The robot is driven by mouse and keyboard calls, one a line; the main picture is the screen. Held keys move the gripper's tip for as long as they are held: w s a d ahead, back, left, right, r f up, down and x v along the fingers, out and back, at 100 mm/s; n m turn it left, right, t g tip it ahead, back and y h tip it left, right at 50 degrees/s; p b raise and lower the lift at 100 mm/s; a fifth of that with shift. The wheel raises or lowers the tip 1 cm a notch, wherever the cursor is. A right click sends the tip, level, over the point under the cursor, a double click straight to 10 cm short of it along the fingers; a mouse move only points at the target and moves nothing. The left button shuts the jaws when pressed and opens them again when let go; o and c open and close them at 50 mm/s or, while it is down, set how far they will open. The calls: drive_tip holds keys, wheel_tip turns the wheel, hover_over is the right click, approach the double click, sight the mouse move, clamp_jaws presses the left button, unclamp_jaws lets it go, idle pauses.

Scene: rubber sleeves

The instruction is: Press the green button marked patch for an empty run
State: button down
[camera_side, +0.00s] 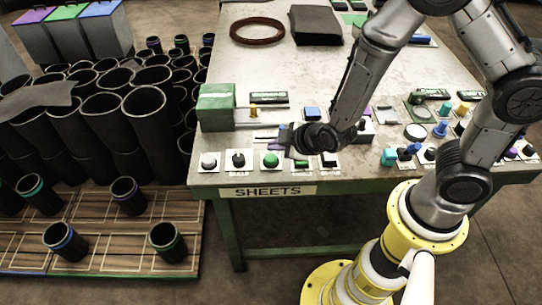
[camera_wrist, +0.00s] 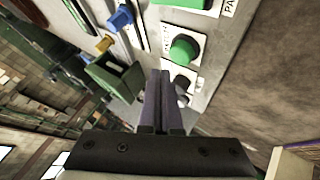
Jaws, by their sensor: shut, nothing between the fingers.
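My gripper (camera_side: 286,137) is above the table, slightly behind and right of the button in the side view. In the wrist view my gripper (camera_wrist: 160,74) has its two dark fingers together and empty. The fingers appear apart from the button. A dark knob (camera_wrist: 183,84) is partly hidden behind them.
A green box (camera_side: 216,106) stands at the table's left edge. Black sleeves (camera_side: 100,115) crowd the floor at left.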

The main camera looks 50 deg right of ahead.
drive_tip(key=shift+r, duration=2)
drive_tip(key=shift+d, duration=0.2)
drive_tip(key=w+d+r+m+t, duration=0.2)
drive_tip(key=w+d+r, duration=0.1)
drive_tip(key=r, duration=0.8)
wheel_tip(320, 180, up, 10)
drive_tip(key=m+y, duration=0.1)
hover_over(276, 158)
drive_tip(key=s+d, duration=0.3)
drive_tip(key=d, duration=0.2)
drive_tip(key=s+d+f+m+g, duration=0.1)
drive_tip(key=s+f+m+g, duration=0.1)
drive_tip(key=s, duration=0.7)
drive_tip(key=s+d+f+m+g, duration=0.1)
drive_tip(key=s+m+g, duration=0.2)
drive_tip(key=s, duration=0.5)
drive_tip(key=shift+s+d+f+g+h, duration=0.3)
drive_tip(key=shift+s+d+f, duration=0.05)
drive_tip(key=shift+f, duration=0.05)
